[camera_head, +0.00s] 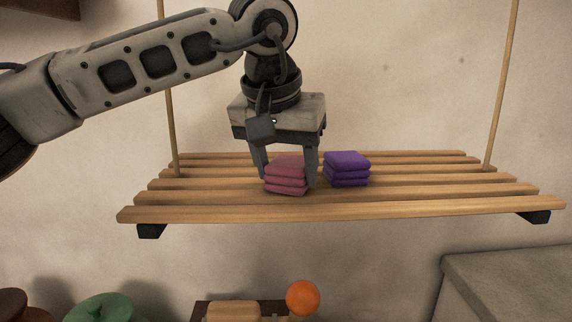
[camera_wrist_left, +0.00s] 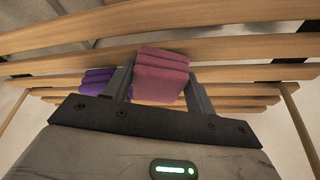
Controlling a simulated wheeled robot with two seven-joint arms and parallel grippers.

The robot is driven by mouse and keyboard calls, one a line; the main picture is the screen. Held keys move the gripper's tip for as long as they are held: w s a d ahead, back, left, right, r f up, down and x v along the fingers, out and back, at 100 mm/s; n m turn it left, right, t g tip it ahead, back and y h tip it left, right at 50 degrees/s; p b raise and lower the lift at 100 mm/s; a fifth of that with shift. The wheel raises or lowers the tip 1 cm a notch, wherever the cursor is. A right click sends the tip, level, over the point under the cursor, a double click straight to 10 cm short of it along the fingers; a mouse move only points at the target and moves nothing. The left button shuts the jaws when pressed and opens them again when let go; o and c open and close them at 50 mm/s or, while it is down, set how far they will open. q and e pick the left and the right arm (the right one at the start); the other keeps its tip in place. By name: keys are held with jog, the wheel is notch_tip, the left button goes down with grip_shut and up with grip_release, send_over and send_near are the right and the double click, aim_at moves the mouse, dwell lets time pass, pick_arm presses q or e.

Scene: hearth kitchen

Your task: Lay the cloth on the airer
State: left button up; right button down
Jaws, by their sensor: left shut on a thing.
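A folded pink cloth (camera_head: 287,175) is at the slatted wooden airer (camera_head: 420,205), near its middle. My left gripper (camera_head: 288,180) points down with one finger on each side of the pink cloth and is shut on it. The cloth's underside appears at the level of the slats; whether it bears on them I cannot tell. In the left wrist view the pink cloth (camera_wrist_left: 160,76) sits between the fingers, with the airer slats (camera_wrist_left: 245,45) behind it. My right gripper is in neither view.
A folded purple cloth (camera_head: 347,169) lies on the airer just right of the pink one. Cords (camera_head: 501,85) hold the airer at both sides. Below are an orange ball (camera_head: 303,298), a green lidded pot (camera_head: 105,308) and a grey counter (camera_head: 510,280). The airer's right side is bare.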

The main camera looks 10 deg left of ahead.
pick_arm(q)
jog(key=shift+f, duration=0.15)
jog(key=o, duration=0.9)
jog(key=shift+s+r, duration=0.1)
jog(key=shift+r, duration=0.3)
jog(key=v, duration=1.1)
jog(key=shift+s+a+r, duration=0.1)
jog(key=shift+s+r, duration=0.05)
jog(key=shift+r, duration=0.05)
jog(key=shift+s, duration=0.1)
